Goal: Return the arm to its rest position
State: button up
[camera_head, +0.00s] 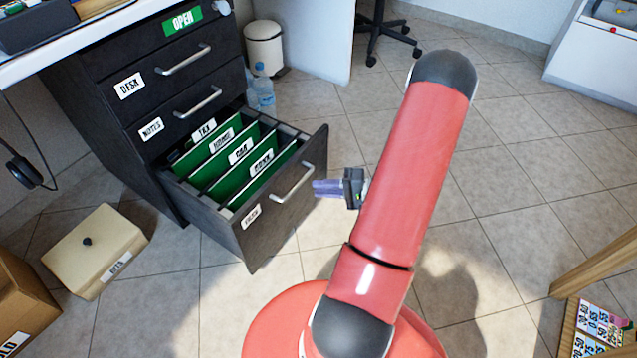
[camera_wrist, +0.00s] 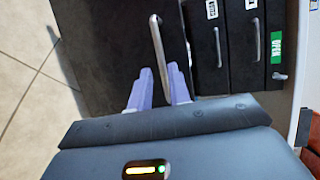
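My red arm (camera_head: 415,170) reaches out over the tiled floor from my base. My gripper (camera_head: 316,188) has pale purple fingers and points left at the front of the pulled-out bottom drawer (camera_head: 240,235), close to its metal handle (camera_head: 293,182). In the wrist view, the two fingers of my gripper (camera_wrist: 161,74) stand apart. The drawer handle (camera_wrist: 157,40) runs down toward the gap between them. I see nothing held; whether a finger touches the handle I cannot tell.
The dark cabinet (camera_head: 130,65) has two shut upper drawers. The open one holds green labelled folders (camera_head: 235,165). A cream box (camera_head: 95,250) lies left, a white bin (camera_head: 264,45) and bottles (camera_head: 262,90) stand behind. A wooden piece (camera_head: 595,265) is at right.

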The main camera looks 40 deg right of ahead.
jog(key=s+a+r+n+g+h+p, duration=0.2)
jog(key=a+r+n+g+p, duration=0.3)
jog(key=a+r+n+g, duration=0.85)
jog(key=s+a+r+m+t+h+p, duration=0.1)
jog(key=s+a+r+t+h, duration=0.1)
jog(key=r, duration=0.5)
jog(key=s+a+r+t+h+p, duration=0.1)
jog(key=s+a+r+t+h, duration=0.1)
jog(key=r, duration=0.5)
jog(key=s+a+r+m+t+h+p, duration=0.1)
jog(key=s+a+r+t+h+p, duration=0.1)
jog(key=r, duration=0.6)
jog(key=shift+s+a+m+t+h, duration=0.35)
jog(key=shift+s+a+t+h, duration=0.3)
jog(key=shift+s+h, duration=0.5)
jog(key=shift+a, duration=0.1)
